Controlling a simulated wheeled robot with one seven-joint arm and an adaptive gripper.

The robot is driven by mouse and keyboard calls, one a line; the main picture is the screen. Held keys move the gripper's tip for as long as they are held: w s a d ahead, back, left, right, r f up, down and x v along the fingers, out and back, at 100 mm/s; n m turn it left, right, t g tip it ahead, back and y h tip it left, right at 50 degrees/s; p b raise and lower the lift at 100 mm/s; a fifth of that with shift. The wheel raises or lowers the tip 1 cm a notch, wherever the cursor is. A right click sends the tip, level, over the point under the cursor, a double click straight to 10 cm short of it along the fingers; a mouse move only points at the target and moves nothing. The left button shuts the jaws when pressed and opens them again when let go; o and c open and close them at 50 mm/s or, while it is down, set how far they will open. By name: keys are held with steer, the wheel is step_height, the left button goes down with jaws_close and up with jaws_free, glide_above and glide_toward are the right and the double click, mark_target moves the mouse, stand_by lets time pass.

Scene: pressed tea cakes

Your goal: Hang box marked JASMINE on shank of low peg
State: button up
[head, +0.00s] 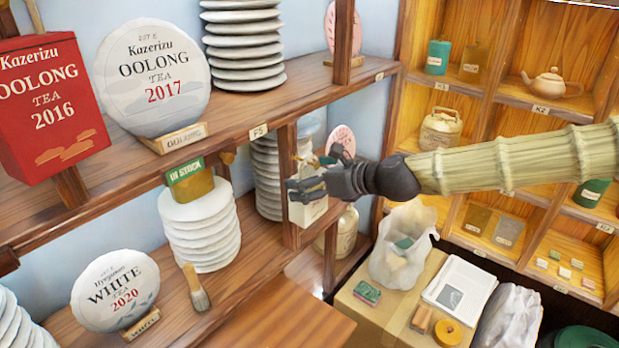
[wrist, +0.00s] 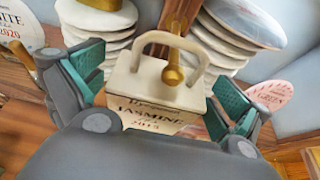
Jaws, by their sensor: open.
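The cream box marked JASMINE (wrist: 150,92) has an arched handle (wrist: 165,38) and shows large in the wrist view. A brass peg (wrist: 172,72) with a rounded end shows inside the handle's loop, and the box is below it against a wooden post (wrist: 180,14). Whether the handle bears on the shank is hard to see. In the head view the box (head: 308,213) is partly hidden behind my gripper (head: 296,190). My gripper is open, its green-padded fingers spread on either side of the box, apart from it.
Stacks of pale tea cakes (head: 198,225) stand left of the post, with more behind it. A brush (head: 196,288) leans at the lower shelf. A carton (head: 385,310) with a bag and papers stands below right. Pigeonholes (head: 490,100) fill the back right.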

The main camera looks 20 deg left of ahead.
steer(key=v, duration=1.2)
steer(key=s+d+f+n+g+h+b, duration=0.1)
steer(key=s+d+f+n+h, duration=0.2)
steer(key=f, duration=1.1)
steer(key=s+d+f+n+h+b, duration=0.15)
steer(key=s+d+f, duration=0.35)
steer(key=f, duration=0.8)
steer(key=s+d+f+n+g+h, duration=0.1)
steer(key=s+d+f+n+h, duration=0.15)
steer(key=f, duration=1.15)
steer(key=s+d+f+n+g+h+b, duration=0.1)
steer(key=s+d+f+n+h, duration=0.2)
steer(key=s+d+f+n, duration=0.4)
steer(key=s+d+f+n+g+h+b, duration=0.1)
steer(key=s+d+f+n+h+b, duration=0.1)
steer(key=s+d+f+n, duration=0.5)
steer(key=s+d+f, duration=0.4)
steer(key=s+d, duration=0.4)
steer(key=d, duration=0.1)
steer(key=shift+s+f+n+g+h, duration=0.3)
steer(key=shift+s+h, duration=0.1)
